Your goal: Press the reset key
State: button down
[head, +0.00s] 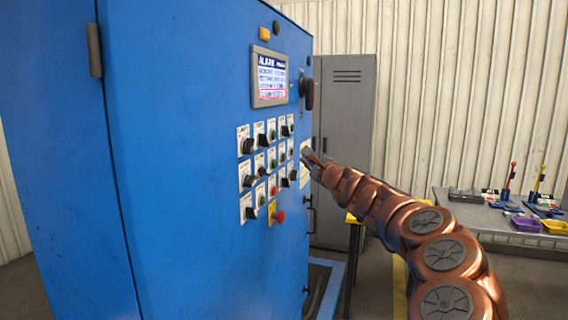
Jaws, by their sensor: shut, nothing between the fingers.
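The blue control cabinet (195,80) fills the left half of the head view. Its side panel carries several rows of small knobs and buttons on white label plates (246,140), with a screen (269,78) above them. The labels are too small to read, so I cannot tell which one is the reset key. My gripper (306,152) is shut and empty, at the right edge of the button rows. I cannot tell whether it touches the panel. It may hide part of the panel behind it.
A red emergency-type button (280,217) on a yellow plate sits at the bottom of the panel. A black rotary handle (309,94) sticks out right of the screen. A grey locker (344,105) stands behind. A table with trays (525,224) is at the right.

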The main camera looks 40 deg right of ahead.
jog(key=shift+w+a+b, duration=0.2)
jog(key=shift+w+a, duration=0.25)
jog(key=shift+w, duration=0.35)
jog(key=shift+w+a+b, duration=0.15)
jog(key=shift+w+a, duration=0.25)
jog(key=shift+w, duration=0.4)
dwell(0.4)
jog(key=shift+w+a, duration=0.15)
jog(key=shift+w, duration=0.2)
jog(key=shift+w+a, duration=0.25)
jog(key=shift+w, duration=0.2)
dwell(0.8)
jog(key=shift+s+d+r, duration=0.1)
jog(key=shift+s, duration=0.05)
jog(key=shift+s+d, duration=0.3)
jog(key=shift+s, duration=0.4)
jog(key=shift+s+d+p, duration=0.4)
jog(key=shift+s, duration=0.35)
jog(key=shift+s+d+p, duration=0.35)
jog(key=shift+s+d, duration=0.05)
jog(key=shift+s, duration=0.3)
jog(key=shift+s+d+p, duration=0.4)
jog(key=shift+s, duration=0.35)
